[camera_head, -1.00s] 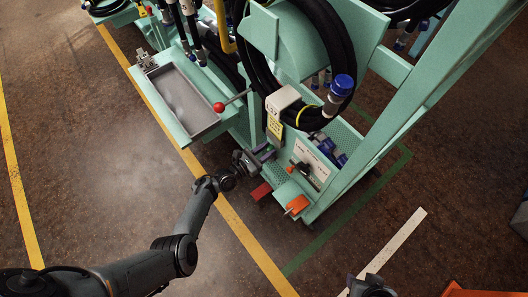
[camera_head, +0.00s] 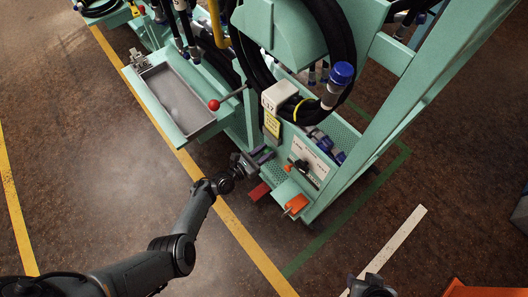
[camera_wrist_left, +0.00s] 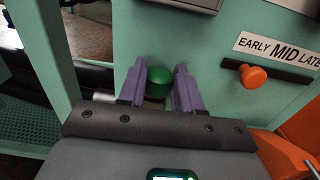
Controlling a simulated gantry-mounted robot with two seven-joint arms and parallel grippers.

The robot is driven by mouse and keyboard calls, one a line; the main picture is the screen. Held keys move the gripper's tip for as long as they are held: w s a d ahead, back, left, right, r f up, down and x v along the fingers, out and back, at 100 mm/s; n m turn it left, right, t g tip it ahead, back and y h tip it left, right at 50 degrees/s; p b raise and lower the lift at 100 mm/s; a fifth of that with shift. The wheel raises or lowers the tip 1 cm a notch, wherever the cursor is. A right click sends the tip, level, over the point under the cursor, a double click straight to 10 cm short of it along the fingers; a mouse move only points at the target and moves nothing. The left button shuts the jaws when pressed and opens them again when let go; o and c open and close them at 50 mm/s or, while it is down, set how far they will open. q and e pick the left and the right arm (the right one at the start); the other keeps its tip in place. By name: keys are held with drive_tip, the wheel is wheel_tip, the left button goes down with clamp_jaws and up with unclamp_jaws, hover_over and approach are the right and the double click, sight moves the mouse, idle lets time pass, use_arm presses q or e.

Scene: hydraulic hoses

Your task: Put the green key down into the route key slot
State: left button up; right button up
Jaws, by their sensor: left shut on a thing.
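The green key (camera_wrist_left: 160,75) shows its rounded green top between the two purple fingers of my left gripper (camera_wrist_left: 159,90) in the left wrist view. The fingers are shut on it, beside a mint-green panel. In the head view my left gripper (camera_head: 262,155) is at the lower front of the mint-green rack, and the key is too small to make out there. The route key slot cannot be made out; the key's lower part and what lies under it are mostly hidden. My right gripper (camera_head: 372,286) is partly seen at the bottom edge.
An "EARLY MID LATE" label (camera_wrist_left: 280,48) and an orange knob (camera_wrist_left: 253,77) are right of the key. A grey tray (camera_head: 175,100) and red-ball lever (camera_head: 214,105) are up left.

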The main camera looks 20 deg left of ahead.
idle(0.3)
use_arm(q)
drive_tip(key=o, duration=1.1)
drive_tip(key=shift+s, duration=0.1)
drive_tip(key=p+v, duration=0.4)
drive_tip(key=v, duration=0.6)
drive_tip(key=shift+s+a, duration=0.2)
drive_tip(key=shift+s, duration=0.1)
